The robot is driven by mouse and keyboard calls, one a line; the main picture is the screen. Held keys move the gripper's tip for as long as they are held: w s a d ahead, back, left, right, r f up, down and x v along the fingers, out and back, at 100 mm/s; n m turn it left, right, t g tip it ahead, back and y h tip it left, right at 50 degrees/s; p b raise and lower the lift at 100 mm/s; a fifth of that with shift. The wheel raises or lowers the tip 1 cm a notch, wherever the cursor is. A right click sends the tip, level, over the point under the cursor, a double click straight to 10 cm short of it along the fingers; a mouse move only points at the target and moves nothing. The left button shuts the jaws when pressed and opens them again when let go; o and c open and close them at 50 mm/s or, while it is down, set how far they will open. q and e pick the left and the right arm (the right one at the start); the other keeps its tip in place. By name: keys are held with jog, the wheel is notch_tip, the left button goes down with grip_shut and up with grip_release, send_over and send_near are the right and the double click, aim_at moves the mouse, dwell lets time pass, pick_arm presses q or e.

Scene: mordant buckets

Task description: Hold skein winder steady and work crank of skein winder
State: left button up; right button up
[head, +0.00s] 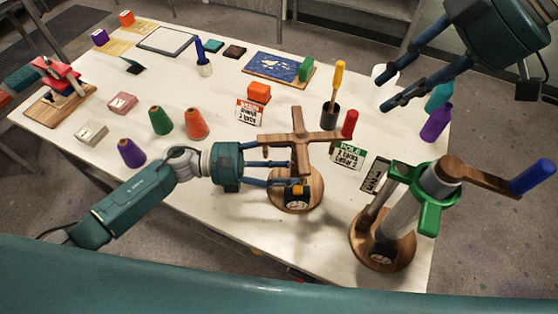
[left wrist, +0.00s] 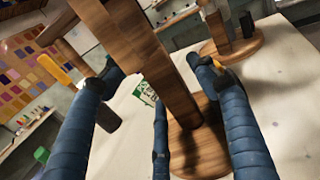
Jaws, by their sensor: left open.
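The skein winder is a wooden cross (head: 301,139) on a post above a round wooden base (head: 297,203). A red knob (head: 349,122) stands at the cross's right arm; I cannot tell whether it is fixed there. My left gripper (head: 300,170) is open with its fingers around the post below the cross. In the left wrist view the post (left wrist: 160,70) passes between the fingers, and I see no clear grip. My right gripper (head: 390,90) is open and empty, up and right of the cross, well apart from it.
A second device at the right has a wooden crank (head: 485,175) with a blue handle, a green clamp (head: 437,215) and a round base (head: 382,250). A yellow-handled tool (head: 338,80) stands in a dark cup. Signs, yarn cones and blocks lie on the white table (head: 215,240).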

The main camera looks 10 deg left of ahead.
pick_arm(q)
jog(key=shift+d, duration=0.2)
jog(key=shift+c, duration=0.3)
grip_shut()
dwell(0.8)
